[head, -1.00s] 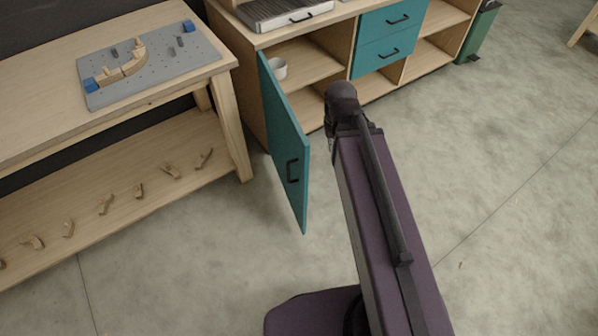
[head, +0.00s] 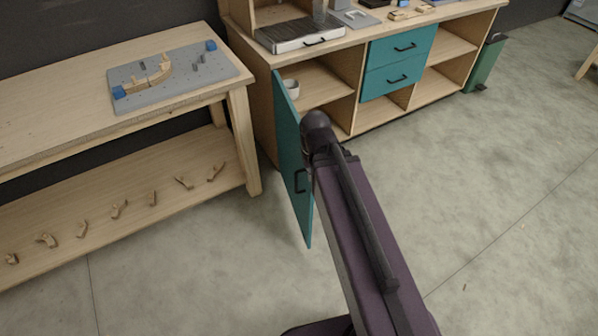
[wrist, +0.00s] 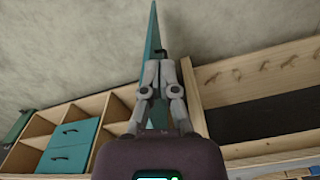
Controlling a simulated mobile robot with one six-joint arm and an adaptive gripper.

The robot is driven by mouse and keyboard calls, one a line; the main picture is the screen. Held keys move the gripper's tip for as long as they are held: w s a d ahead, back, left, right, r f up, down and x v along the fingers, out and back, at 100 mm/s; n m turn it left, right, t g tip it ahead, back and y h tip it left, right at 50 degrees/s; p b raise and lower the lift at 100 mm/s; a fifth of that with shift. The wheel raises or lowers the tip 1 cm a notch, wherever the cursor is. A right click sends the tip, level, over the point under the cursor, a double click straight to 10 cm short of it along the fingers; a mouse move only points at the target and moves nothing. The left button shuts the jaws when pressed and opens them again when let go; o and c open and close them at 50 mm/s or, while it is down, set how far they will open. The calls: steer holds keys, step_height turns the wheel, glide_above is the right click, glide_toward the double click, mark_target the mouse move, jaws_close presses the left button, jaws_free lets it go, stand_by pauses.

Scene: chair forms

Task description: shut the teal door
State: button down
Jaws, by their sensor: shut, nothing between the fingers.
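The teal door (head: 292,150) stands open, swung out from the cabinet's left compartment, with a dark handle (head: 300,181) on its face. In the wrist view the door (wrist: 153,35) is seen nearly edge-on, running up behind my gripper (wrist: 160,66). My gripper is shut and empty, its fingertips close to the door. I cannot tell whether they touch it. In the head view my arm's wrist end is just right of the door, and the fingers are hidden there.
The wooden cabinet (head: 352,88) has open shelves, teal drawers (head: 398,64) and a white cup (head: 291,88) inside the left compartment. A workbench (head: 60,95) stands close on the left. A green bin (head: 485,65) is at the right. The grey floor in front is clear.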

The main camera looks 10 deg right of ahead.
steer(key=w+a+f+n+h+b, duration=0.4)
steer(key=w+a+f+n+b, duration=0.1)
steer(key=w+n+b, duration=0.2)
steer(key=w+a+f+n+h+b, duration=0.5)
steer(key=w+n+b, duration=0.3)
steer(key=n, duration=0.4)
steer(key=shift+w+f+t+b, duration=0.25)
steer(key=shift+f+t+b, duration=0.15)
steer(key=shift+b, duration=0.15)
steer(key=shift+f, duration=0.1)
steer(key=d+r+b+x, duration=0.2)
steer(key=b+x, duration=0.5)
steer(key=x, duration=0.5)
steer(key=shift+d, duration=0.2)
